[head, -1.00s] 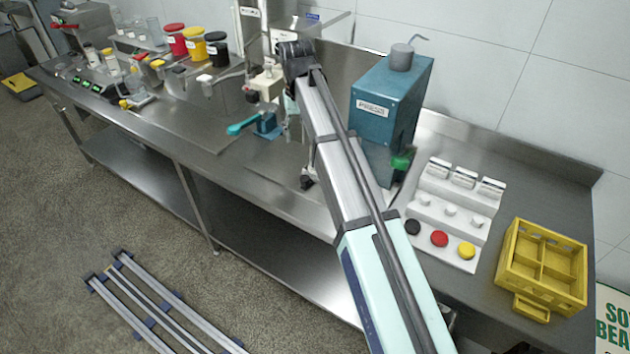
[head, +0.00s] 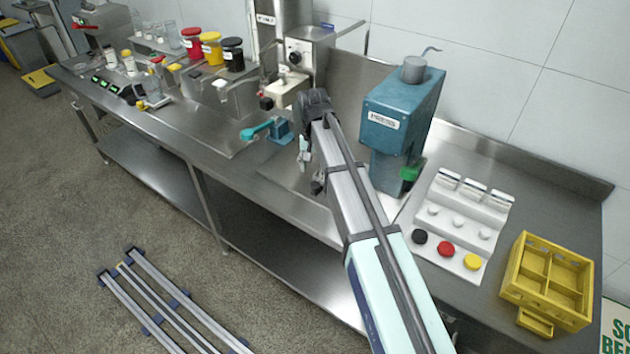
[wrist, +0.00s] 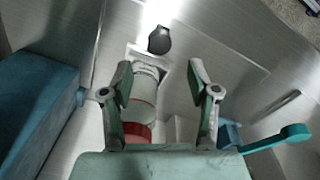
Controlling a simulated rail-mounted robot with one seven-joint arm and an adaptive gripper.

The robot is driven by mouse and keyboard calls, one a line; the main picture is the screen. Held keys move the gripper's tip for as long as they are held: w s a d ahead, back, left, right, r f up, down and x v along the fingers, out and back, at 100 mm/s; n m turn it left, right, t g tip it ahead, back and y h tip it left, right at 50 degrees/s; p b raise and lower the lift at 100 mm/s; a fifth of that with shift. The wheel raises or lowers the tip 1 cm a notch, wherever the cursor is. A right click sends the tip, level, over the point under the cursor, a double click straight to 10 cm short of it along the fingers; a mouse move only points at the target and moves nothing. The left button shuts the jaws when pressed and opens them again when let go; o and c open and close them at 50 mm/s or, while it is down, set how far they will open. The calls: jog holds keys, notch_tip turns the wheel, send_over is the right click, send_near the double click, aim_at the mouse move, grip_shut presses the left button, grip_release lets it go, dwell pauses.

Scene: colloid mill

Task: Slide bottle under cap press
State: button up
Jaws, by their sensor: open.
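A pale bottle-like cylinder with a red band (wrist: 145,90) stands between the fingers of my gripper (wrist: 160,78) in the wrist view, nearer the left finger. The fingers are open, and I see no clear grip on it. In the head view my gripper (head: 310,172) is low over the bench, and my arm hides the bottle. The blue cap press (head: 400,110) stands to the right of my gripper, with a green part (head: 411,172) low on its side. A blue body, apparently the press, also shows at left in the wrist view (wrist: 35,120).
A teal-handled clamp (head: 262,130) and the mill (head: 305,55) stand left of my gripper. It also shows at right in the wrist view as a teal lever (wrist: 275,138). A white cap rack (head: 455,220) and yellow crate (head: 548,280) are right of the press.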

aim_at(315, 185)
notch_tip(315, 185, down, 8)
jog(key=shift+d+r+p, duration=0.1)
jog(key=shift+r+p, duration=0.05)
jog(key=shift+p, duration=0.75)
grip_shut()
jog(key=shift+s, duration=0.1)
